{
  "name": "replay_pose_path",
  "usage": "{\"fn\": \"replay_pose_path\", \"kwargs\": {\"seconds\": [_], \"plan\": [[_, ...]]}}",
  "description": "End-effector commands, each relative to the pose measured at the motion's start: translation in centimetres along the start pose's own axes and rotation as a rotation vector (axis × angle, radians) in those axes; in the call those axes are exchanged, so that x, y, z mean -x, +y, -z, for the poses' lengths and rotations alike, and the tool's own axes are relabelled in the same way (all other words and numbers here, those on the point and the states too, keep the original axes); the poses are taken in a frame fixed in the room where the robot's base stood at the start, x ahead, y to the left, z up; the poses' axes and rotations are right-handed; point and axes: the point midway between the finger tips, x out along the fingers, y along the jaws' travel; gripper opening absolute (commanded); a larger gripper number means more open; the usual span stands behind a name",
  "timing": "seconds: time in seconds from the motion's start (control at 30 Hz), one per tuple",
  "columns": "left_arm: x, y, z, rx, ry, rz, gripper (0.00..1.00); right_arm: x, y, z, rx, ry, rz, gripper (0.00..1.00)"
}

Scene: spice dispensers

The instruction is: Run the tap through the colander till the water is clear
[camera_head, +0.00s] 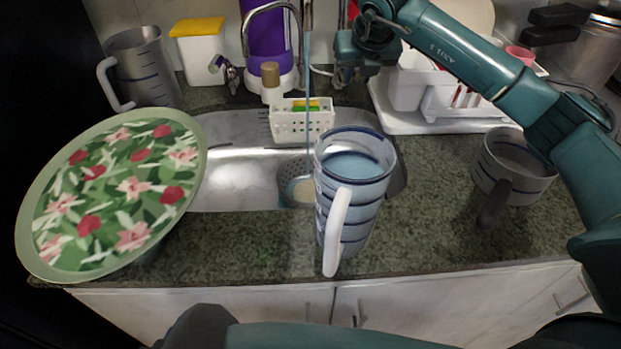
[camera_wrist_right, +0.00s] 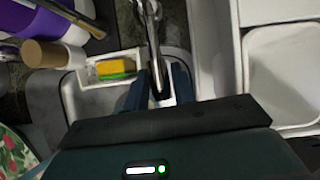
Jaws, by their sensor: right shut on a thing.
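A thin blue stream of water (camera_head: 308,95) runs from the tap (camera_head: 306,18) down into the steel sink (camera_head: 235,180). It falls on a round perforated grey piece (camera_head: 291,172) with a pale disc, partly hidden by a jug; I cannot tell whether this is the colander or the drain strainer. My right gripper (camera_head: 345,52) is beside the tap at the back of the sink. In the right wrist view, its fingers (camera_wrist_right: 160,88) are shut on a metal part of the tap (camera_wrist_right: 152,45). My left gripper is out of view.
A clear jug (camera_head: 335,225) with blue bands stands at the counter's front. A floral tray (camera_head: 115,190) leans at left. Other jugs stand at back left (camera_head: 145,68) and right (camera_head: 515,165). A white caddy (camera_head: 290,125) and dish rack (camera_head: 430,125) border the sink.

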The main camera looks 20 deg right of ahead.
Motion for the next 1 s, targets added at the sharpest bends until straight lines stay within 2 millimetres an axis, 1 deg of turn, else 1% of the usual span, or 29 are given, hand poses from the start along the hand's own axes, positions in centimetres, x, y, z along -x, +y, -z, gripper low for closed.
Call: {"fn": "replay_pose_path", "kwargs": {"seconds": [0.27,0.43,0.63,0.67,1.0], "plan": [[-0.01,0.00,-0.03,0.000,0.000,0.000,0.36,-0.14,0.00,0.22,0.001,0.006,0.002,0.14],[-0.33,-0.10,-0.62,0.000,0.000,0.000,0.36,-0.57,0.01,0.60,0.002,0.006,0.001,0.14],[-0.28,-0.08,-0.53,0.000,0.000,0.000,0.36,-0.48,0.01,0.58,0.002,0.007,0.001,0.14],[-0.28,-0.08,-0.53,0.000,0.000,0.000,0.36,-0.48,0.01,0.58,0.002,0.007,0.002,0.26],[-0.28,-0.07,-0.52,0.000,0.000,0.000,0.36,-0.40,0.01,0.46,0.001,0.003,0.001,0.54]]}}
